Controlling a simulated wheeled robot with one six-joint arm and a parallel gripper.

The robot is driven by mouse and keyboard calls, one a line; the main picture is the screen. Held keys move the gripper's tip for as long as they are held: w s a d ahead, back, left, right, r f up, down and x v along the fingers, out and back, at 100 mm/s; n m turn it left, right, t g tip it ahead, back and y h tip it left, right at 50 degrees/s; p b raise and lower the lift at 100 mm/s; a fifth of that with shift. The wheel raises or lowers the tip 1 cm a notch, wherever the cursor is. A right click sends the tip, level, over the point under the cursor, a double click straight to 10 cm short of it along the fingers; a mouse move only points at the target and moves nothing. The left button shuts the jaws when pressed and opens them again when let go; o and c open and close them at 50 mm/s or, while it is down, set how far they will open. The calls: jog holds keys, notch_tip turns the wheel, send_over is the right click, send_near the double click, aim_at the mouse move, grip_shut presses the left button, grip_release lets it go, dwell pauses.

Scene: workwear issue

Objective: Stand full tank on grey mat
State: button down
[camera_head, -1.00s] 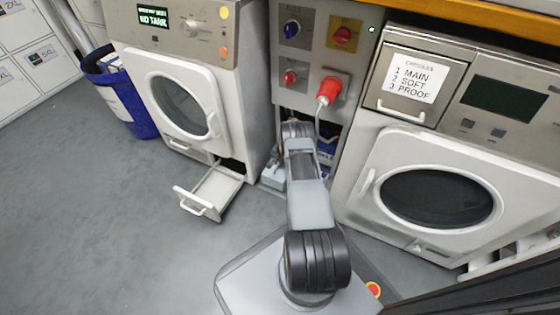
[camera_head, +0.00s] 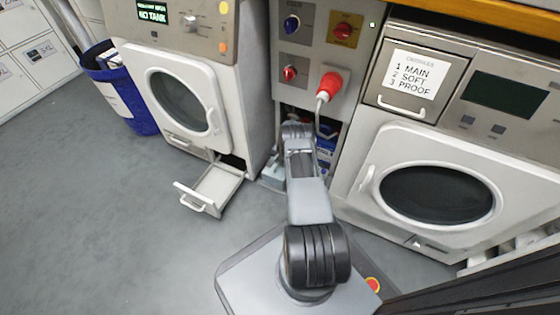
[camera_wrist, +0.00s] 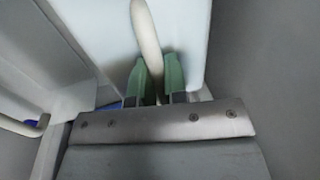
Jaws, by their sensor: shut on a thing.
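In the wrist view my gripper (camera_wrist: 157,80) has its green fingertips shut around the pale curved handle (camera_wrist: 147,35) of a whitish tank (camera_wrist: 188,35). The tank fills the upper middle of that view; its level and its base cannot be seen. In the head view my arm reaches into the gap between the two machines and hides the gripper. A pale grey-blue shape (camera_head: 272,174) shows low beside the arm; I cannot tell whether it is the tank. I cannot make out a grey mat in either view.
The left machine (camera_head: 180,95) shows "NO TANK" and has its low drawer (camera_head: 215,188) pulled out. The right machine (camera_head: 440,190) has its door shut. A red plug (camera_head: 329,85) and cable hang above my arm. A blue bin (camera_head: 130,100) stands left. Floor at left is clear.

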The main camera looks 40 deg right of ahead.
jog(key=shift+w+f, duration=0.1)
jog(key=shift+f, duration=0.15)
jog(key=c, duration=1.1)
grip_release()
jog(key=shift+f, duration=0.15)
jog(key=r+p, duration=0.2)
jog(key=r, duration=0.2)
jog(key=s+d+r+p, duration=0.1)
jog(key=r+p, duration=0.1)
jog(key=r, duration=0.3)
jog(key=s+r+p, duration=0.1)
jog(key=r+p, duration=0.1)
jog(key=r, duration=0.2)
jog(key=shift+s+d+r+p, duration=0.15)
jog(key=shift+s+r+p, duration=0.1)
jog(key=shift+r+p, duration=0.15)
